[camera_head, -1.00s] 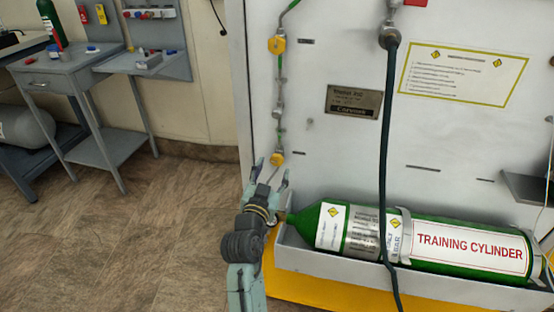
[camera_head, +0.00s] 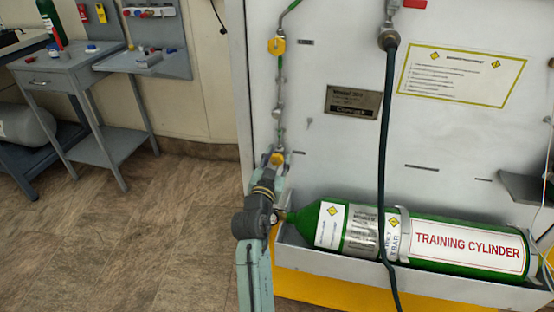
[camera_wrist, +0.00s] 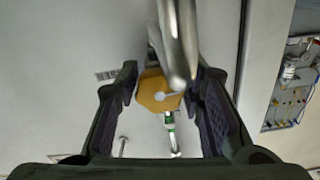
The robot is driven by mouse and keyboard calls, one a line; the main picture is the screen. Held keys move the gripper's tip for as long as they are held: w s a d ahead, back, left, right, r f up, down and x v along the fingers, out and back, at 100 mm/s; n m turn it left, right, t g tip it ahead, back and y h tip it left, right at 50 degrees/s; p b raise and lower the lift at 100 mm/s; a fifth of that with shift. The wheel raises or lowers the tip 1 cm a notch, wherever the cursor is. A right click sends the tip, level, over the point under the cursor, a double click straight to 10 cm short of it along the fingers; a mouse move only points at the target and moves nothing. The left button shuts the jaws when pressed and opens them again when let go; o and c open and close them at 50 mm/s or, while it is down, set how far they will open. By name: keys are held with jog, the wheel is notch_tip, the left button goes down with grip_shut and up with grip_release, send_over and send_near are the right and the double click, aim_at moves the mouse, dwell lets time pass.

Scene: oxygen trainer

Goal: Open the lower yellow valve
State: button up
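The lower yellow valve (camera_head: 277,159) sits on the thin pipe at the left side of the white panel. In the wrist view its yellow knob (camera_wrist: 158,92) lies between my gripper's two fingers, with a grey pipe partly in front of it. My gripper (camera_head: 274,163) is at the valve in the head view; in the wrist view its fingers (camera_wrist: 163,95) are open, one on each side of the knob, with visible gaps. The upper yellow valve (camera_head: 277,46) is higher on the same pipe line, clear of my gripper.
A green training cylinder (camera_head: 465,250) lies in a grey tray (camera_head: 420,284) right of my arm. A dark hose (camera_head: 383,150) hangs down the panel. Open floor (camera_head: 150,235) is at left, with a grey workbench (camera_head: 62,83) beyond.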

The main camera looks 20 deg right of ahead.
jog(key=c, duration=0.7)
jog(key=shift+n+p, duration=0.5)
jog(key=shift+n, duration=1)
jog(key=o, duration=1.2)
jog(key=v, duration=1.2)
